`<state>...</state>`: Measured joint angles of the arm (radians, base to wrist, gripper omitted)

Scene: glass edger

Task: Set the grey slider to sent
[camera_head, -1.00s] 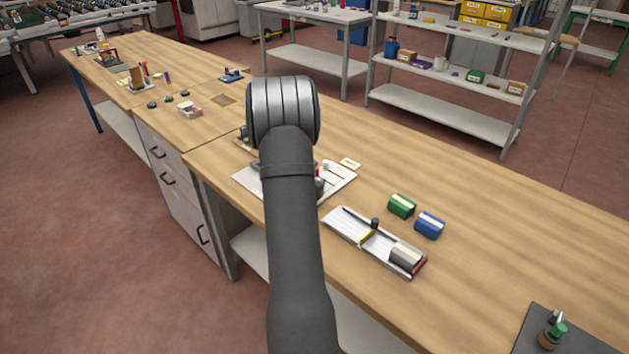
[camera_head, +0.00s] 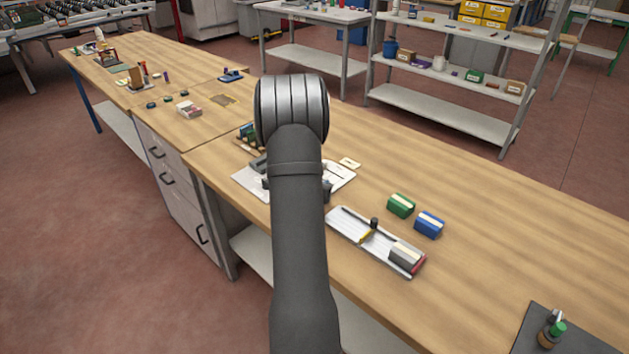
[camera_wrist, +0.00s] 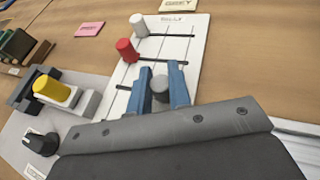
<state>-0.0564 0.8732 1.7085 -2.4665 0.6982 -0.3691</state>
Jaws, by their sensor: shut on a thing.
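In the wrist view, a white slider board (camera_wrist: 187,62) carries several dark slots. The grey slider (camera_wrist: 160,90) has a round knob and stands between the two blue fingers of my gripper (camera_wrist: 160,78), which is shut on it. The fingers hide part of its slot, so I cannot read its exact position or any end marks. A red slider knob (camera_wrist: 127,50) and a white slider knob (camera_wrist: 138,25) stand farther up the board, each at its slot's left part. In the head view my arm covers the gripper and most of the board (camera_head: 250,180).
Left of the board, a grey base holds a yellow knob (camera_wrist: 52,90) and a black knob (camera_wrist: 40,143). A pink card (camera_wrist: 89,29) and a cream card (camera_wrist: 180,5) lie beyond. A white tray (camera_head: 350,226) and green (camera_head: 401,205) and blue (camera_head: 429,224) blocks lie to the right.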

